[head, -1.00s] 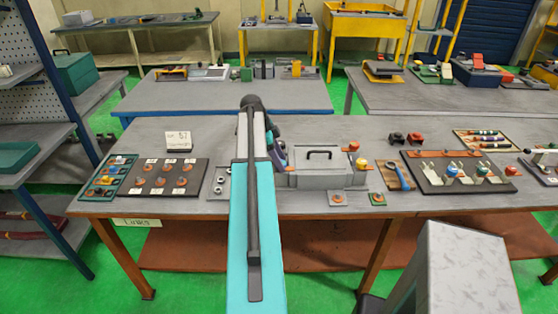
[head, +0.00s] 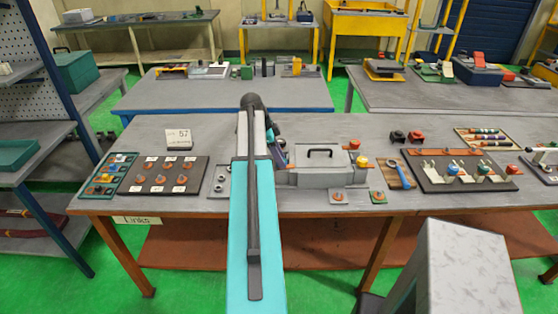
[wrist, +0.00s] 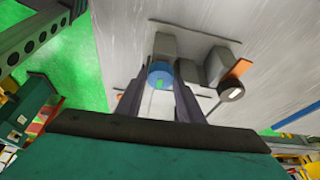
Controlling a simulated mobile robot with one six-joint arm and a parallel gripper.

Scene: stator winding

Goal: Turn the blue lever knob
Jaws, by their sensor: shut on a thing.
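The finger contact is partly hidden by the knob and fingers. In the head view my arm hides the blue knob and the fingertips.
Beside the knob in the wrist view are a grey block (wrist: 216,64) and a dark round part (wrist: 231,90) with an orange strip (wrist: 239,69).

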